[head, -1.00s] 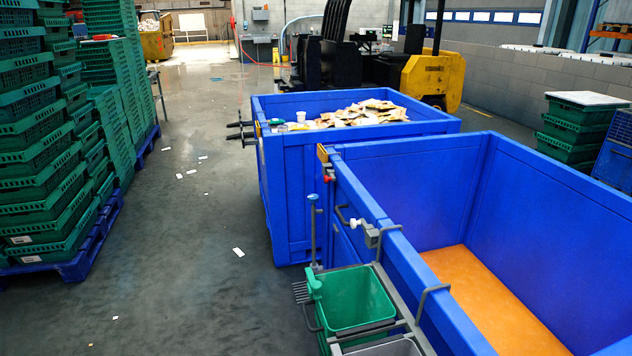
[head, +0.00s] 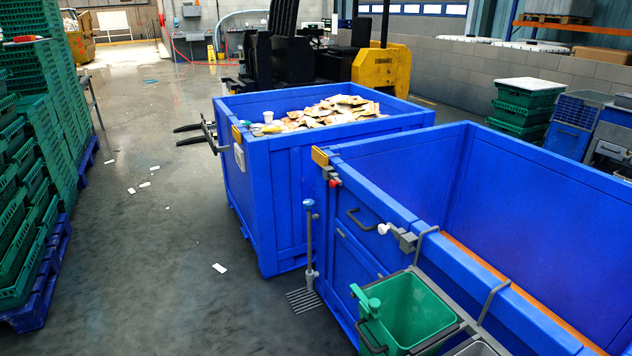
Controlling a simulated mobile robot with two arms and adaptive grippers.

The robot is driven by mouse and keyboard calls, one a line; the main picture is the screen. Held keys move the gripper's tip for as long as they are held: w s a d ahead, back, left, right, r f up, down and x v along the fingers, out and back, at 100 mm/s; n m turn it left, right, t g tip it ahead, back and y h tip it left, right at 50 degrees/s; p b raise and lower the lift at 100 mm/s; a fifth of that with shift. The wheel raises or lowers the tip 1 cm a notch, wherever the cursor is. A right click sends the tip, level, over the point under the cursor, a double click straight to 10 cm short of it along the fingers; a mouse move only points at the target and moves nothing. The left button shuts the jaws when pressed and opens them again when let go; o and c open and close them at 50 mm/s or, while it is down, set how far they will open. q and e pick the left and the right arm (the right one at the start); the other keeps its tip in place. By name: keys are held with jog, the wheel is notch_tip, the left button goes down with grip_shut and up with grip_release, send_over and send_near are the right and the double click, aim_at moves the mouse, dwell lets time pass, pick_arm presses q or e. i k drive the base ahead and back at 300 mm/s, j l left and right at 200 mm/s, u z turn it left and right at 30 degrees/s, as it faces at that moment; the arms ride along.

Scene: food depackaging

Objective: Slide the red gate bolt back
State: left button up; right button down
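A small red knob (head: 334,183), which looks like the red gate bolt, sits on a grey fitting near the top left corner of the near blue bin (head: 365,205). It is small, and I cannot tell how far the bolt is slid. A yellowish-brown plate (head: 320,157) sits on the corner just above it. To the right, a grey latch (head: 404,240) with a white knob (head: 383,229) is on the same wall, beside a dark handle. Neither of my grippers shows in the head view.
A second blue bin (head: 290,190) holding packages stands behind. A blue-topped post (head: 309,225), a floor grate (head: 303,300) and a green bucket (head: 412,305) are by the near bin. Green crate stacks (head: 45,110) stand at left. Wet floor (head: 160,250) between is open.

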aim_at(336, 180)
jog(key=i+j+z, duration=0.25)
jog(key=i+j, duration=0.85)
jog(key=i+j+z, duration=0.15)
jog(key=i, duration=0.35)
jog(key=i+j+z, duration=0.1)
jog(key=i+j, duration=0.25)
jog(key=i, duration=0.2)
